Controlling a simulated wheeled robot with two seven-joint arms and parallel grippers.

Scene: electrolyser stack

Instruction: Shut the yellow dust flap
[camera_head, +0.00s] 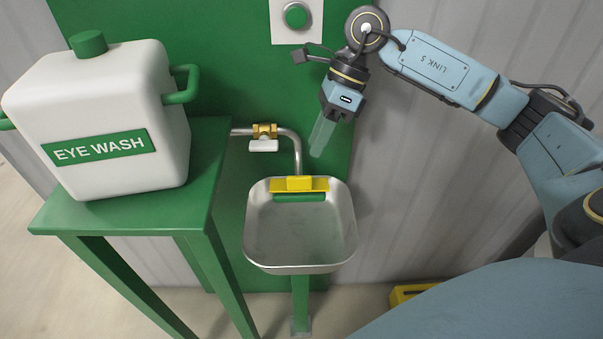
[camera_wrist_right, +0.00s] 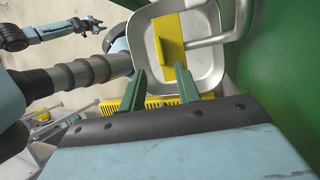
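The yellow dust flap (camera_head: 300,184) is at the back edge of the steel eye-wash bowl (camera_head: 346,232). It looks raised, and the bowl's inside shows uncovered in front of it. A green bar shows just below the flap. The flap also shows in the right wrist view (camera_wrist_right: 169,42), beyond my fingers. My right gripper (camera_head: 321,140) is above and slightly right of the flap, with its green fingers pointing down and clear of it. In the wrist view the right gripper (camera_wrist_right: 160,80) is open and empty. My left gripper (camera_wrist_right: 92,22) is small at the upper left there; its opening is unclear.
A white eye-wash tank (camera_head: 100,115) stands on a green table (camera_head: 205,175) left of the bowl. A pipe with a brass valve (camera_head: 264,138) runs from the green back panel behind the bowl. A green button (camera_head: 296,15) is above. A yellow object (camera_head: 408,293) is on the floor.

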